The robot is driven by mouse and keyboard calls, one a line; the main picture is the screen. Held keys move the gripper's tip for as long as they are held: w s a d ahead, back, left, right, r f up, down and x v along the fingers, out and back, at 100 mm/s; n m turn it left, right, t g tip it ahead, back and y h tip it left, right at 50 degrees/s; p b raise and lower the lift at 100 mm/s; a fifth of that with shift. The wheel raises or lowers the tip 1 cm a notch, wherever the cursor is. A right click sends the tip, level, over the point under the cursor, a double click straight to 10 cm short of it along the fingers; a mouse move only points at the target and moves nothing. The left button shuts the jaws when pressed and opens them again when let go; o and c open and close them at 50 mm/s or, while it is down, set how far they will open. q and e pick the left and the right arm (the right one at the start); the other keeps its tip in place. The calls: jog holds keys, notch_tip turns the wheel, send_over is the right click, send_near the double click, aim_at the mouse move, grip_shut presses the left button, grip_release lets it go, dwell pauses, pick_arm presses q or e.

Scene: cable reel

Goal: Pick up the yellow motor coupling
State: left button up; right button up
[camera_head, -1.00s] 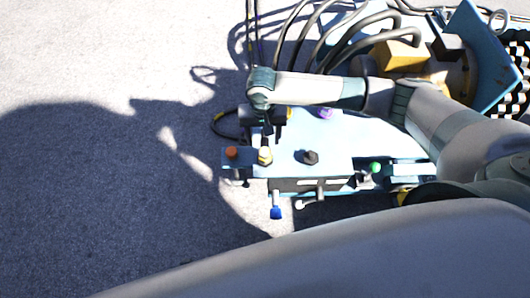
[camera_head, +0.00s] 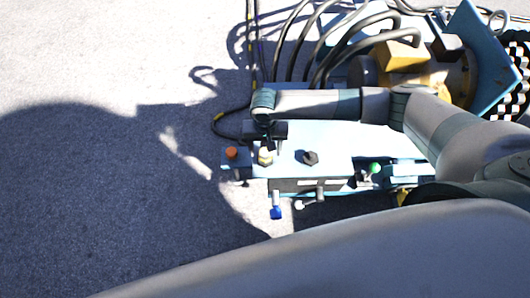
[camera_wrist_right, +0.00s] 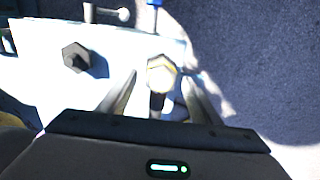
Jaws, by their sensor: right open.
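The yellow motor coupling (camera_head: 265,158) is a small hex-shaped piece with a pale top, standing on the light blue panel between the orange and black knobs. In the head view my right gripper (camera_head: 268,147) is just above it in the picture, under my forearm, and partly hides it. In the right wrist view the coupling (camera_wrist_right: 161,74) shows between the two spread fingertips of my right gripper (camera_wrist_right: 160,82). The fingers are open, and I cannot tell whether either touches it. My left gripper is not in view.
The panel (camera_head: 335,160) also carries an orange knob (camera_head: 232,153), a black hex knob (camera_head: 310,158) and a green knob (camera_head: 375,168). A blue-tipped lever (camera_head: 276,212) hangs at its front edge. Thick black cables and a yellow motor (camera_head: 402,55) stand behind. Open ground lies left.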

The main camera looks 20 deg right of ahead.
jog(key=shift+f, duration=0.95)
jog(key=c, duration=1.2)
